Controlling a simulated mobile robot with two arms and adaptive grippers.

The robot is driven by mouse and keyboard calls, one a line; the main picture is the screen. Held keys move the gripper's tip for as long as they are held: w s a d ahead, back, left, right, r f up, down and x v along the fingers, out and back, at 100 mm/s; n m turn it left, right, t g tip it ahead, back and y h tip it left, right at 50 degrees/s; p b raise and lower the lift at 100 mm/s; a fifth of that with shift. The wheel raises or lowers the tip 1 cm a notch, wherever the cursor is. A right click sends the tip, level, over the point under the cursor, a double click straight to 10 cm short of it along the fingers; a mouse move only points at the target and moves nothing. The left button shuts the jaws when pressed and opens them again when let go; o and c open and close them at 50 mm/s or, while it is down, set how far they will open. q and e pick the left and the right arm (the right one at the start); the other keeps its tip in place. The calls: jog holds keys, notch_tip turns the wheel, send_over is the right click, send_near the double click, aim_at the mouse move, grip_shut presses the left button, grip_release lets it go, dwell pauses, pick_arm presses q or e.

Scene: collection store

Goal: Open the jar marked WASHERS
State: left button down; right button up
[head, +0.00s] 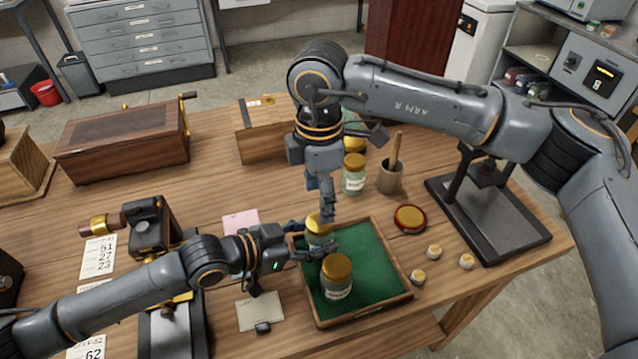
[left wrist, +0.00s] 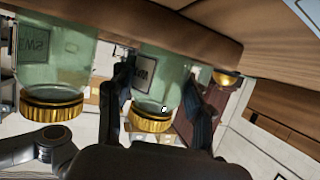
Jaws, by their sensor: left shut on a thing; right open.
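Two green glass jars with gold lids stand in the green-lined wooden tray (head: 388,268). My left gripper (head: 314,240) is shut around the body of the rear jar (head: 318,228); its fingers also show on both sides of that jar in the left wrist view (left wrist: 152,82). Most of that jar's label is hidden, so I cannot read it. The front jar (head: 337,278) is free; its partly visible label (left wrist: 34,42) appears to end in "EWS". My right gripper (head: 328,207) is open, pointing down at the rear jar's lid; whether it touches the lid is unclear.
Another jar (head: 354,175) and a pestle in a mortar (head: 391,177) stand behind the tray. A red-rimmed round dish (head: 410,218) and several small capped pots (head: 434,252) are to the right. A black stand (head: 490,225) occupies the table's right end. Cards (head: 260,312) lie left.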

notch_tip(320, 180, down, 6)
jog(key=shift+r, duration=0.15)
jog(key=shift+c, duration=0.4)
